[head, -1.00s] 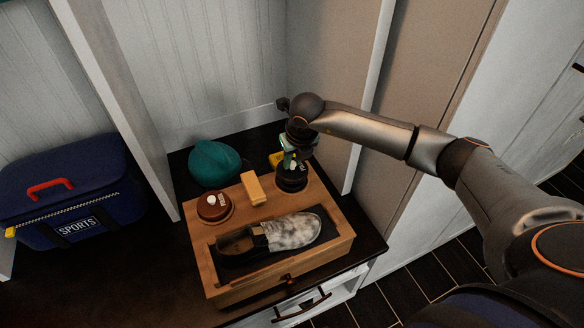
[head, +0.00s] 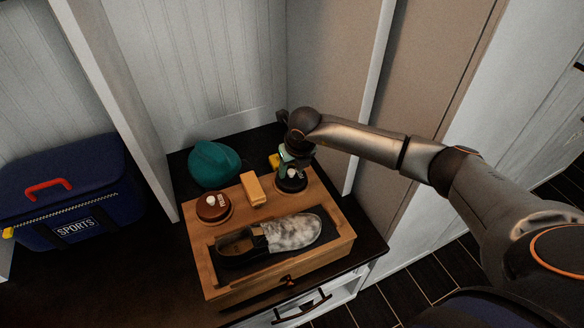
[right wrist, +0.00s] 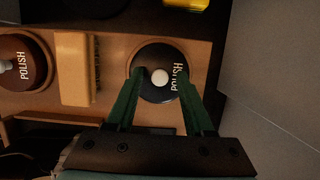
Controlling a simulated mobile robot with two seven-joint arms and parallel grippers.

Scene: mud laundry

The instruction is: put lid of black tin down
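The black tin (head: 291,186) stands upright at the back right of the wooden shoe-care box. Its black lid (right wrist: 152,93), with a white knob and "POLISH" lettering, is on top of it and looks level. My right gripper (right wrist: 161,73) is open, its two green fingers apart on either side of the knob and seen over the lid. In the head view the gripper (head: 291,160) is just above and behind the tin. I cannot tell the exact height gap. My left gripper is not in view.
The wooden box (head: 203,262) also holds a brown polish tin (head: 213,209), a brush (head: 253,190) and a black-and-grey shoe (head: 292,232). A teal cap (head: 212,164) and a yellow object (head: 274,160) are behind. A blue sports bag (head: 75,190) is left.

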